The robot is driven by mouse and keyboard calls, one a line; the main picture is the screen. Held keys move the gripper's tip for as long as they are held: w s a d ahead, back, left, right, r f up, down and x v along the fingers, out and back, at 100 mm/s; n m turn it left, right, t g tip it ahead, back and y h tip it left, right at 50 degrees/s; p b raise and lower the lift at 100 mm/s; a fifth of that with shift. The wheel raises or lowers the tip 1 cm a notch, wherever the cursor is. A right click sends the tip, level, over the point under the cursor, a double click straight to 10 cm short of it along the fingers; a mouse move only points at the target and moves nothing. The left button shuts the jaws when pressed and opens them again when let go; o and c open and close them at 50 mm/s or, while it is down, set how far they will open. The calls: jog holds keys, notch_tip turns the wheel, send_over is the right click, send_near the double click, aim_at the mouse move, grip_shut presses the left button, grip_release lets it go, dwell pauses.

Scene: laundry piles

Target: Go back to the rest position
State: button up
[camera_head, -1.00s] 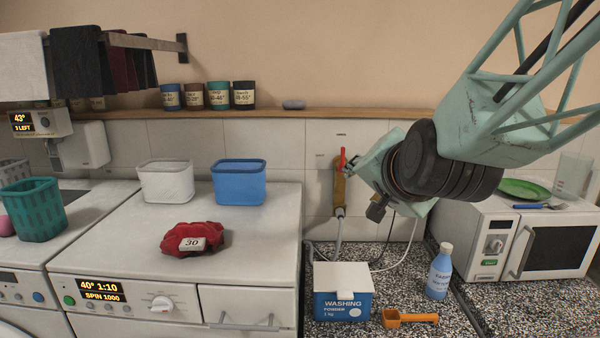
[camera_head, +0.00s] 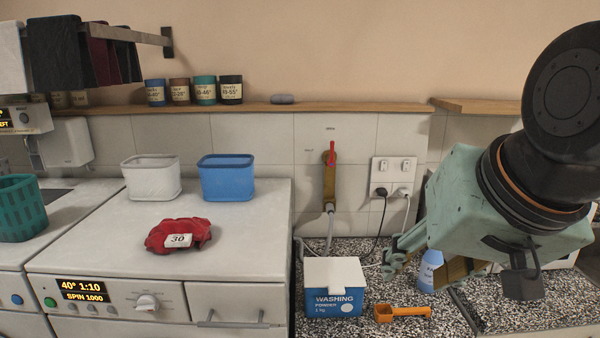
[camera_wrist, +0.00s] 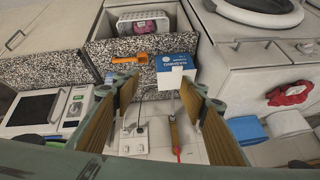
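My gripper (camera_head: 400,258) hangs at the right of the head view, in front of the blue bottle (camera_head: 430,268), and hides part of it. In the wrist view my gripper (camera_wrist: 160,90) has its two fingers spread wide apart, with nothing between the pads. The wrist view looks past the fingers at the wall sockets, the tap, the washing powder box (camera_wrist: 173,70) and the orange scoop (camera_wrist: 130,57). My gripper appears apart from these things.
A red cloth tagged 30 (camera_head: 178,236) lies on the washing machine (camera_head: 115,249), before a white bin (camera_head: 152,178) and a blue bin (camera_head: 227,178). The washing powder box (camera_head: 334,287) and orange scoop (camera_head: 402,313) stand on the speckled counter. A microwave (camera_wrist: 35,110) is near my arm.

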jog(key=s+d+f+n+g, duration=0.2)
jog(key=s+d, duration=0.1)
jog(key=s, duration=1.1)
jog(key=shift+s+d+f+g+h+b, duration=0.15)
jog(key=shift+s+f+g+h+b, duration=0.05)
jog(key=shift+g+h+b, duration=0.25)
jog(key=shift+c, duration=0.3)
dwell(0.9)
